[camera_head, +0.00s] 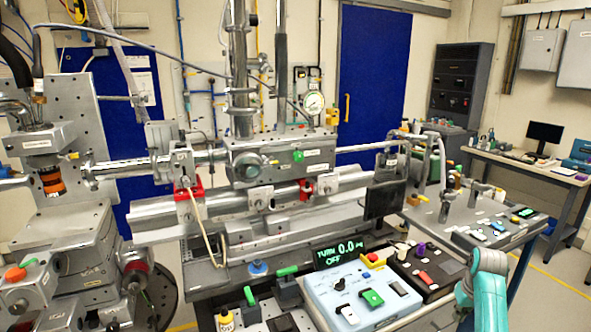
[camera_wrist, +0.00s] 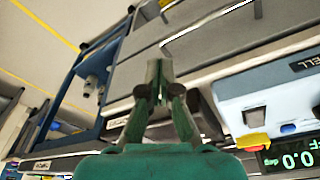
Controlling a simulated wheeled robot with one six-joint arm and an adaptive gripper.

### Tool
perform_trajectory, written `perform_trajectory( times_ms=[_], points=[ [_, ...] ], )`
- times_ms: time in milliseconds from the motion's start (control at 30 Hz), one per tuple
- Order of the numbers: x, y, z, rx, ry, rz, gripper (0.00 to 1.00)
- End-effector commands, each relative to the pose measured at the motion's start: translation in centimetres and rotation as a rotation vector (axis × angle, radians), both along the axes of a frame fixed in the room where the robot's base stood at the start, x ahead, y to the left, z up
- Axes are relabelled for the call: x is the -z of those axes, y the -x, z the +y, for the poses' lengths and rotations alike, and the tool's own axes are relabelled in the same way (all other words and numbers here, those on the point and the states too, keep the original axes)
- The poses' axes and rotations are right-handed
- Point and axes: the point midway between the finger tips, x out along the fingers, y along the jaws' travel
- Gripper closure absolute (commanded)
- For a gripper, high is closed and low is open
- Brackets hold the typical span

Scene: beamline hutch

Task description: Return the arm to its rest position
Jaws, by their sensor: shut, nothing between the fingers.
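My gripper (camera_wrist: 159,70) is shut and empty in the wrist view, its two dark fingers together in front of the teal wrist. In the head view my teal and grey arm shows at the lower right, beside the dark control box (camera_head: 428,272). The fingers cannot be made out there. The arm is partly cut off by the bottom edge of the picture.
Green-topped levers (camera_head: 287,271) stand further left. A steel beamline assembly (camera_head: 277,160) fills the middle. A desk (camera_head: 535,172) stands at the right.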

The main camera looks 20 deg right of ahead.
Motion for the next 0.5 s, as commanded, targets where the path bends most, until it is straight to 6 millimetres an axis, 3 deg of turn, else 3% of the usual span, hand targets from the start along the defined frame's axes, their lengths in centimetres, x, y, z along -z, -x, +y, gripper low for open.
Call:
perform_trajectory(
  times_ms=[333, 500],
  points=[
    [5.8, -0.3, 4.4, -0.023, 0.041, -0.052, 1.0],
    [10.1, 0.1, 8.4, -0.046, 0.075, -0.101, 1.0]
  ],
)
